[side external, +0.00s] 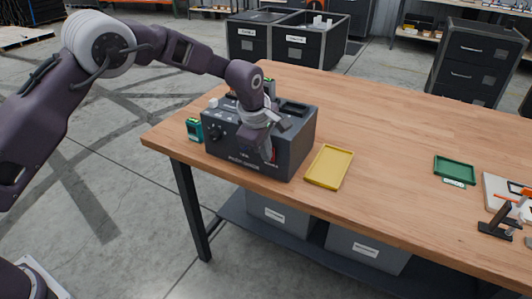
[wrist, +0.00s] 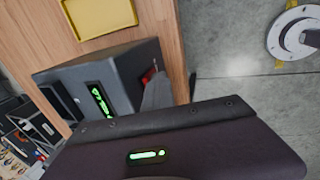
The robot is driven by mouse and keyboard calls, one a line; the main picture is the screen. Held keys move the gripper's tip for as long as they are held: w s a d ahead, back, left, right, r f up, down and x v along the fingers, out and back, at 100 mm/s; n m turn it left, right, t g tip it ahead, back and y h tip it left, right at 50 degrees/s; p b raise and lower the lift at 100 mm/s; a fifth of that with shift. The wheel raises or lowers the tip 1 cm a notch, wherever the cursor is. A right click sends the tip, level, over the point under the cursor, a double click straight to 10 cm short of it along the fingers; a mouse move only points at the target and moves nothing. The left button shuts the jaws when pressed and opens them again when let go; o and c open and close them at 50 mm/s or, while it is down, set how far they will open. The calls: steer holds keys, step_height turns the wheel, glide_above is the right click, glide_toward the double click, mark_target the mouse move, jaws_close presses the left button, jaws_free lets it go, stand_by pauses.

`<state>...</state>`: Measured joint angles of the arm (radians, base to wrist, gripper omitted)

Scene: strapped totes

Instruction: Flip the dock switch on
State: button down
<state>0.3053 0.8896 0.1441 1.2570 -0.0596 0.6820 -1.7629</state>
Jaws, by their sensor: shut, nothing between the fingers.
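The dock (side external: 299,145) is a dark grey box near the left end of the wooden table, with knobs and lettering on its front and slots on top. A red switch (side external: 275,155) shows at the right of its front face, partly hidden by my gripper. My gripper (side external: 267,158) points down in front of that face, close beside the switch, shut and empty. In the wrist view the dock (wrist: 125,62) shows green lit displays, and the red switch (wrist: 148,76) is right by my fingers (wrist: 157,92). I cannot tell whether they touch, or the switch's position.
A yellow tray (side external: 312,180) lies right of the dock. A small green device (side external: 194,130) stands at its left. A green tray (side external: 454,181) and a white board with tools lie further right. Black totes (side external: 300,47) stand behind the table. The table's middle is clear.

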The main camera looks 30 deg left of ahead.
steer(key=shift+w, duration=0.1)
steer(key=s+r, duration=0.8)
steer(key=s, duration=0.1)
steer(key=shift+s, duration=0.25)
steer(key=s+a+r+m+t+h, duration=0.1)
steer(key=s+a+r+m, duration=0.3)
steer(key=s+r, duration=0.3)
steer(key=s+a+r+m, duration=0.4)
steer(key=s+r+m, duration=0.1)
steer(key=s, duration=0.4)
steer(key=s+a+f+m+y, duration=0.1)
steer(key=s+a+m, duration=0.2)
steer(key=s+m, duration=0.6)
steer(key=s, duration=0.6)
steer(key=shift+a+f+t, duration=0.2)
steer(key=shift+f+t, duration=0.2)
